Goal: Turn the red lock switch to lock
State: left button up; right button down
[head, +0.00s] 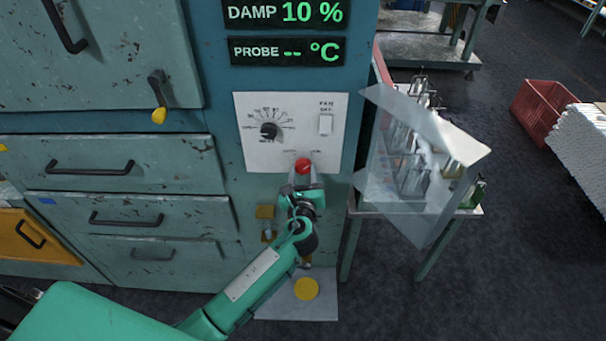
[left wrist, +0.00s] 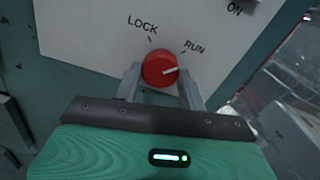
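The red lock switch (head: 303,166) is a round knob low on the white control panel (head: 255,154). In the left wrist view the red knob (left wrist: 156,66) sits below the printed words LOCK (left wrist: 142,24) and RUN (left wrist: 194,47). Its white pointer line is turned to the right, on the RUN side. My left gripper (head: 302,180) is at the panel, its two fingers on either side of the knob. In the left wrist view the fingers stand apart, with small gaps seeming to show beside the knob; contact cannot be told. My right gripper is not in view.
Above the knob are a black dial (head: 269,130) and a white fan switch (head: 326,124). A clear tilted sheet (head: 425,120) and a table of glassware stand close at the right. Drawers with black handles (head: 90,168) are at the left. A yellow button (head: 306,289) is below.

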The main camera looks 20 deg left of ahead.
pick_arm(q)
jog(key=shift+n+b, duration=0.4)
jog(key=n+b, duration=0.2)
jog(key=n, duration=0.1)
jog(key=shift+f, duration=0.15)
jog(key=n+b, duration=0.3)
jog(key=n, duration=0.2)
jog(key=shift+b, duration=0.4)
jog(key=n+b, duration=0.2)
jog(key=n, duration=0.3)
jog(key=shift+b, duration=0.4)
jog(key=n+b, duration=0.2)
jog(key=n, duration=0.2)
jog(key=shift+r, duration=0.2)
